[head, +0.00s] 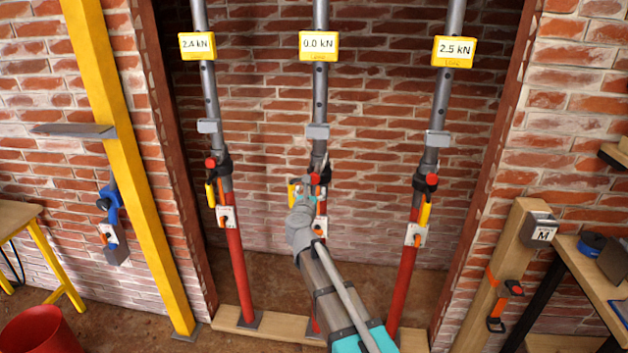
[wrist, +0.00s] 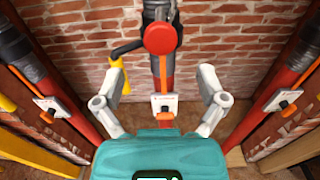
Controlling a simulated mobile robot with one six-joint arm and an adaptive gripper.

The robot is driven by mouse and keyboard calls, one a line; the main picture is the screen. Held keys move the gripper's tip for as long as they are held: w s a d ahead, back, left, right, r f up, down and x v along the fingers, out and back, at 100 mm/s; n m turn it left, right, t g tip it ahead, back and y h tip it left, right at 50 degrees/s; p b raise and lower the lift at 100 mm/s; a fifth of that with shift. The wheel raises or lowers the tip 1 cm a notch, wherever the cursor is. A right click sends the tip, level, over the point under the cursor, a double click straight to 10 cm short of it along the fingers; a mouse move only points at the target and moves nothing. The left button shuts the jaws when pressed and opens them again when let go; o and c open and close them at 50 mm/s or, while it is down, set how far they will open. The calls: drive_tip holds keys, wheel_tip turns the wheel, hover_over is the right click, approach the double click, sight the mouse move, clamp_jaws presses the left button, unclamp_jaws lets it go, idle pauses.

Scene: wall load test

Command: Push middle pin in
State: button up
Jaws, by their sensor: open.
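The middle prop (head: 320,92) is a grey tube over a red lower tube, with a yellow display reading 0.0 kN (head: 318,46). Its round red pin head (wrist: 160,38) faces the wrist camera; in the head view it shows just above my gripper. A yellow handle (wrist: 125,48) sticks out to its left. My gripper (wrist: 162,75) is open and empty, its two fingers apart on either side of the prop, below the red head in the wrist picture. In the head view my gripper (head: 302,192) partly hides the middle prop's collar. How deep the pin sits is unclear.
The left prop (head: 210,95) reads 2.4 kN and the right prop (head: 440,95) reads 2.5 kN; both have red knobs and yellow handles. A yellow post (head: 115,130) stands left. A wooden post (head: 508,265) and bench stand right. Brick wall lies behind.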

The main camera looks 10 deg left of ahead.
sight(313, 180)
drive_tip(key=shift+w+d, duration=0.1)
drive_tip(key=shift+w, duration=3.35)
clamp_jaws()
drive_tip(key=w, duration=0.6)
drive_tip(key=shift+d, duration=0.1)
unclamp_jaws()
drive_tip(key=shift+s, duration=0.15)
